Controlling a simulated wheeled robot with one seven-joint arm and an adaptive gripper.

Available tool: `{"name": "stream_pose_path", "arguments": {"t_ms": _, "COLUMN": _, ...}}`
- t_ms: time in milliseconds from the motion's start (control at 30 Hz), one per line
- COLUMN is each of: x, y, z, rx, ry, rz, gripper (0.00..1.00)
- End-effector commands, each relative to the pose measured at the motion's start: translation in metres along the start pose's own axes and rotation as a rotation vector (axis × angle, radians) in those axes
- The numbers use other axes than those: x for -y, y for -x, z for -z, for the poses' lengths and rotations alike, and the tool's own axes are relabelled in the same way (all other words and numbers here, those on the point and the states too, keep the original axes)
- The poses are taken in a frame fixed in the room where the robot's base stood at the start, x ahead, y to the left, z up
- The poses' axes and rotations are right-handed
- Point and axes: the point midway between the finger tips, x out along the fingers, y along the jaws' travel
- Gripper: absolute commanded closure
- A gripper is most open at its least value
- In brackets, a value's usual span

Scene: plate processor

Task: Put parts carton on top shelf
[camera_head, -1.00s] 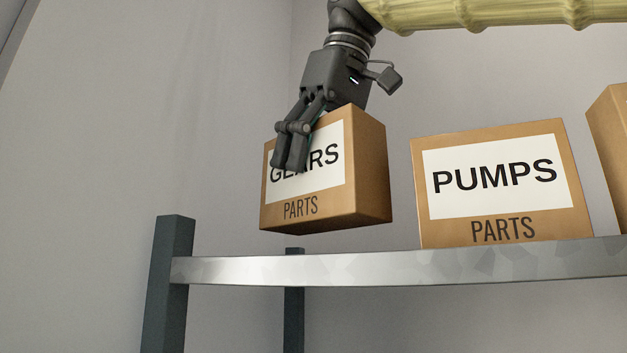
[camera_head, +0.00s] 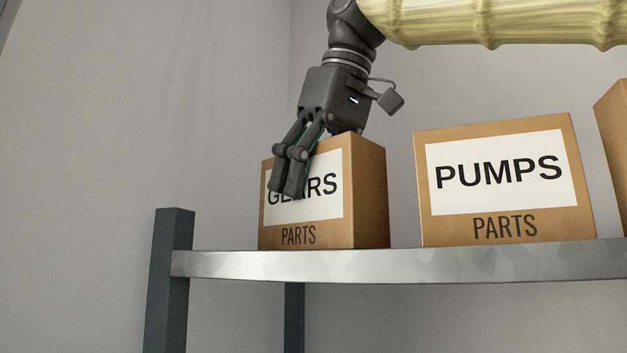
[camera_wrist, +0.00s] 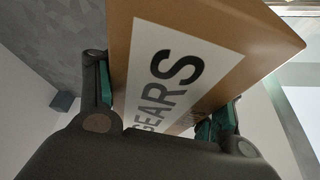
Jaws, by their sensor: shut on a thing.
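The parts carton (camera_head: 366,195) is a brown box with a white "GEARS" label and "PARTS" printed below. In the head view it is upright on the left part of the metal top shelf (camera_head: 290,264), its bottom edge level with the shelf's front edge. Whether its whole base touches the shelf cannot be told. My gripper (camera_head: 290,180) is shut on the carton from above, one finger in front of the label. In the wrist view the carton (camera_wrist: 200,35) lies between the two fingers (camera_wrist: 165,110). The far finger is hidden in the head view.
A "PUMPS" parts carton (camera_head: 505,228) stands on the shelf to the right, with a narrow gap between. Another carton (camera_head: 613,140) is cut off at the right edge. A dark shelf post (camera_head: 167,280) rises at the left end, with some bare shelf beside it.

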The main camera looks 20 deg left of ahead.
Motion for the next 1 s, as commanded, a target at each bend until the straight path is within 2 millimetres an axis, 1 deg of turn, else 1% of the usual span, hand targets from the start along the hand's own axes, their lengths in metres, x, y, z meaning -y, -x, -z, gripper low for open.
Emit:
{"name": "stream_pose_path", "arguments": {"t_ms": 33, "x": 0.0, "y": 0.0, "z": 0.0, "rx": 0.0, "ry": 0.0, "rz": 0.0, "gripper": 0.29}}
{"name": "stream_pose_path", "arguments": {"t_ms": 133, "x": 0.0, "y": 0.0, "z": 0.0, "rx": 0.0, "ry": 0.0, "rz": 0.0, "gripper": 0.11}}
{"name": "stream_pose_path", "arguments": {"t_ms": 167, "x": 0.0, "y": 0.0, "z": 0.0, "rx": 0.0, "ry": 0.0, "rz": 0.0, "gripper": 0.09}}
{"name": "stream_pose_path", "arguments": {"t_ms": 500, "x": 0.0, "y": 0.001, "z": 0.0, "rx": 0.0, "ry": 0.0, "rz": 0.0, "gripper": 0.09}}
{"name": "stream_pose_path", "arguments": {"t_ms": 633, "x": 0.0, "y": 0.006, "z": 0.0, "rx": -0.001, "ry": -0.001, "rz": -0.001, "gripper": 0.09}}
{"name": "stream_pose_path", "arguments": {"t_ms": 767, "x": 0.0, "y": 0.021, "z": 0.0, "rx": -0.002, "ry": -0.001, "rz": -0.003, "gripper": 0.09}}
{"name": "stream_pose_path", "arguments": {"t_ms": 1000, "x": 0.001, "y": 0.06, "z": 0.0, "rx": -0.002, "ry": -0.001, "rz": -0.002, "gripper": 0.09}}
